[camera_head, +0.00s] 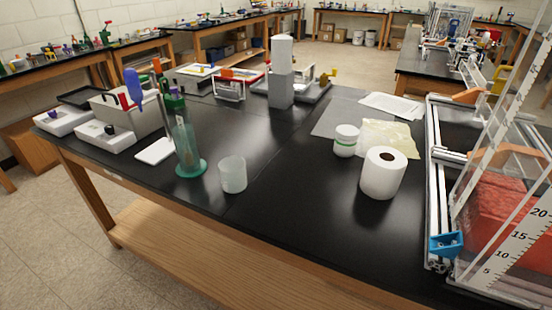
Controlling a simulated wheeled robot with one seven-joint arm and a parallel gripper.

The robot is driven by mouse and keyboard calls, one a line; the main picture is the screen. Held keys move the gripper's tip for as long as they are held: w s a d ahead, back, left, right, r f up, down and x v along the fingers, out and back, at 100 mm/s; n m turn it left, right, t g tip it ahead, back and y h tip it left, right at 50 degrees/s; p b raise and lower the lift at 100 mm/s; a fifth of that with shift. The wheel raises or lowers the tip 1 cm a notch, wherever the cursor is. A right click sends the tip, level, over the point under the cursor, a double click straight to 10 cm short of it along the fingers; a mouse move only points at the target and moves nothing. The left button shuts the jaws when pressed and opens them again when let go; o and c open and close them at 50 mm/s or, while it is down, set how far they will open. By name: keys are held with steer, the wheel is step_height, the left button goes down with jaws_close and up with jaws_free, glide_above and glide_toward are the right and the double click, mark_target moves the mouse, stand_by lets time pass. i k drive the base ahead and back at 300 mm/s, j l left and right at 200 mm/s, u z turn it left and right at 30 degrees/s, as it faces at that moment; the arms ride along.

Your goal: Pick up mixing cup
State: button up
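A small translucent white cup (233,174), which looks like the mixing cup, stands upright near the front edge of the black-topped table (290,225). It is just right of a green-based clear cylinder (188,150), with a small gap between them. Nothing covers the cup from this side. My gripper is not in view.
A paper roll (382,173) and a white jar with a green band (345,141) stand to the right. A white flat pad (155,151) lies left of the cylinder. A metal-framed clear tank (510,200) fills the right side. The tabletop between cup and roll is clear.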

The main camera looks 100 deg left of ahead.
mark_target(232, 170)
steer(key=j+u, duration=0.1)
steer(key=u, duration=2.4)
steer(key=j, duration=0.5)
steer(key=k+j, duration=0.15)
steer(key=j, duration=0.85)
steer(key=k+z, duration=0.05)
